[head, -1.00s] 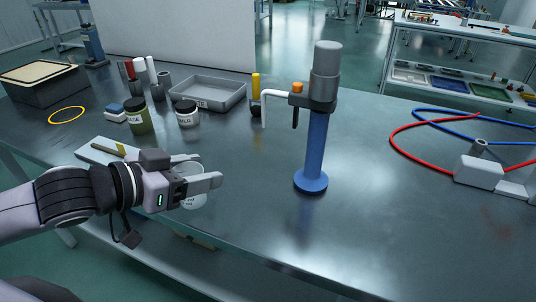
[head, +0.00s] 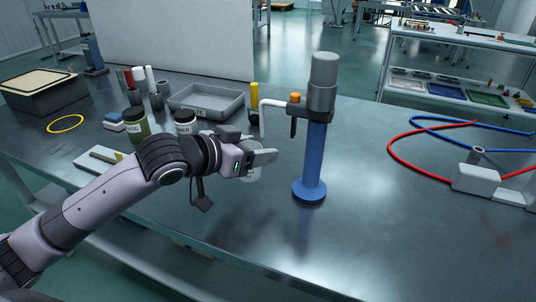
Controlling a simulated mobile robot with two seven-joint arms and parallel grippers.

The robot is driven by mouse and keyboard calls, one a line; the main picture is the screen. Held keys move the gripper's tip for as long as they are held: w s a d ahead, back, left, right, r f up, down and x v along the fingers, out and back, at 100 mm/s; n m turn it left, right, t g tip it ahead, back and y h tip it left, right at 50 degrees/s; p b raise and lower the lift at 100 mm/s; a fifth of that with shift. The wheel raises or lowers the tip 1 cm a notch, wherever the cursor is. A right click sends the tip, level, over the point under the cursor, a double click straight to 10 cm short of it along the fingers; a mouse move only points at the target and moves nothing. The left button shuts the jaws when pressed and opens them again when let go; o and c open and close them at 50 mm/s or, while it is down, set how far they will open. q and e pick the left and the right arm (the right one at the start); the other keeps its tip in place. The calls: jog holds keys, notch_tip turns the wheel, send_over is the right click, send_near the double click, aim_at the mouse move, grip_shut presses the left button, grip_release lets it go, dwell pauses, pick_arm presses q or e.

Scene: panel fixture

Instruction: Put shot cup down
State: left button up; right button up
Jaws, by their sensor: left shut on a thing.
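My left gripper (head: 262,156) is shut on the pale shot cup (head: 251,175), in the middle of the head view. The fingers hide the cup's upper part, and its lower part shows below them. I cannot tell whether the cup's base touches the table (head: 390,235). The cup is just left of the blue column (head: 314,160) of a stand, in front of the white bent spout (head: 263,112). My right gripper is not in view.
A grey tray (head: 232,108) and dark jars with white labels, one jar (head: 186,121) near my wrist, stand behind. Red tubing (head: 392,148) and a white block (head: 474,180) lie at the right. The front middle of the table is clear.

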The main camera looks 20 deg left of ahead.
pick_arm(q)
jog(key=w, duration=0.1)
jog(key=w+d, duration=0.1)
jog(key=w, duration=0.1)
jog(key=shift+w+d, duration=0.1)
jog(key=shift+d, duration=0.25)
jog(key=shift+f, duration=0.1)
notch_tip(320, 180, down, 4)
jog(key=shift+r+b, duration=0.25)
jog(key=shift+b, duration=0.3)
jog(key=shift+r, duration=0.1)
jog(key=o, duration=1)
jog(key=shift+o, duration=0.2)
